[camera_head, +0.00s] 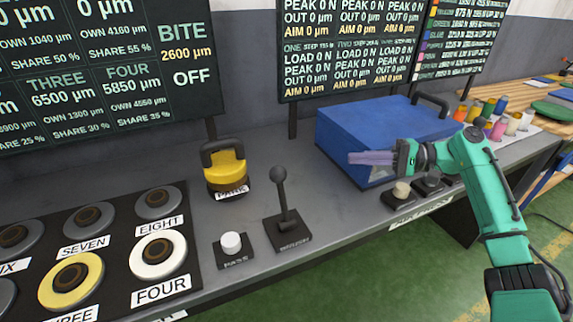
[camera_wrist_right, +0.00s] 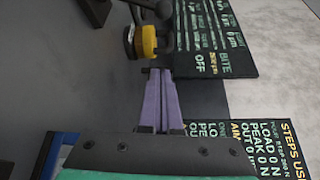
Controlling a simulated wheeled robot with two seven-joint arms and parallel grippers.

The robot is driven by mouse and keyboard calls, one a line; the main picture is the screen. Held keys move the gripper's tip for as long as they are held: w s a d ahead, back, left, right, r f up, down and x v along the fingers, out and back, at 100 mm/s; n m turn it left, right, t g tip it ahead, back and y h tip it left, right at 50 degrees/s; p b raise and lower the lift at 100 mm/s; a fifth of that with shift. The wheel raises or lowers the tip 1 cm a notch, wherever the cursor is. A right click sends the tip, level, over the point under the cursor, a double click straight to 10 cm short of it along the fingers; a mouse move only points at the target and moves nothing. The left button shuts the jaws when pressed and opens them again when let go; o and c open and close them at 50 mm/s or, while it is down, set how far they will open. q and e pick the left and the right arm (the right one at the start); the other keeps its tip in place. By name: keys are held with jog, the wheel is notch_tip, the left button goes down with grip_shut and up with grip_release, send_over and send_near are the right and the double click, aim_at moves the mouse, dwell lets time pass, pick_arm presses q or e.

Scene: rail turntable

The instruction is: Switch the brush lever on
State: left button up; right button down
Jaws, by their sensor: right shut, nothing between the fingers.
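A dark lever (camera_head: 283,200) with a ball knob stands nearly upright on a black base plate on the grey bench, in the middle of the head view. Its label is too blurred to read surely. My right gripper (camera_head: 352,158) is shut and empty, its purple fingers pointing left, to the right of the lever and apart from it, in front of the blue box. In the right wrist view my right gripper (camera_wrist_right: 157,73) shows its fingers together with nothing between them. My left gripper is in neither view.
A yellow handled block (camera_head: 225,172) and a white button (camera_head: 231,243) stand left of the lever. The blue box (camera_head: 345,125) is behind my right gripper, with small knobs (camera_head: 401,190) in front. A panel of labelled round pads (camera_head: 110,215) lies at left. Boards (camera_head: 110,60) stand behind.

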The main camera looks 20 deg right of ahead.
aim_at(282, 197)
jog(key=r+p+x, duration=0.1)
jog(key=p+x, duration=0.4)
jog(key=x, duration=1.4)
pick_arm(q)
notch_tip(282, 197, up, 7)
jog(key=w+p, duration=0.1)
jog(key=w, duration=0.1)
jog(key=shift+p, duration=0.35)
pick_arm(e)
jog(key=s, duration=0.4)
jog(key=shift+s, duration=0.25)
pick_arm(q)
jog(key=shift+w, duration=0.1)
pick_arm(e)
jog(key=shift+w+a, duration=0.1)
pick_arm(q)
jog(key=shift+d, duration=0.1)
